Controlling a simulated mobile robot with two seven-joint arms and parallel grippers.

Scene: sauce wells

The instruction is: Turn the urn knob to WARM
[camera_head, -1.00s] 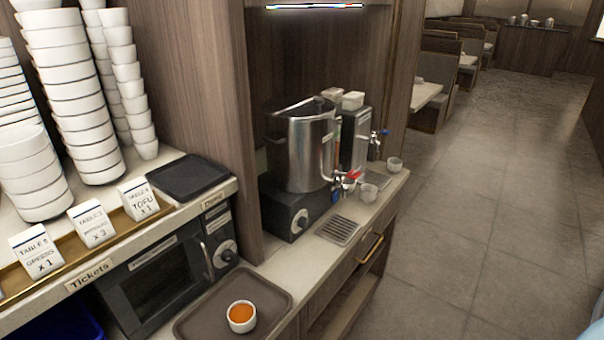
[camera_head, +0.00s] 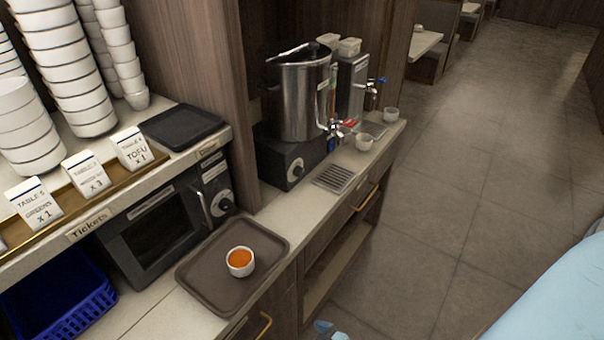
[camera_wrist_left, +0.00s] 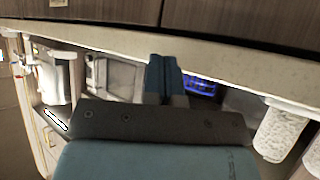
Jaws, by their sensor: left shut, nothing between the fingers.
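The metal urn (camera_head: 304,103) stands on a dark base (camera_head: 270,156) on the counter, in the wood recess. Its round knob (camera_head: 298,168) is on the base's front face; its setting is too small to read. A red-handled tap (camera_head: 346,126) is to the knob's right. In the left wrist view, my left gripper (camera_wrist_left: 164,72) is shut and empty, with nothing touching its tips. The urn (camera_wrist_left: 54,75) shows there at the far left, well apart from the fingers. Small pale-blue pieces (camera_head: 324,327) show at the head view's bottom edge; I cannot tell which of my parts they are.
A black oven (camera_head: 160,225) with its own dial (camera_head: 226,204) stands left of the urn. A brown tray (camera_head: 205,283) with an orange-filled cup (camera_head: 240,262) lies in front. A drip grate (camera_head: 334,178) and white cups (camera_head: 364,141) are near the urn.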

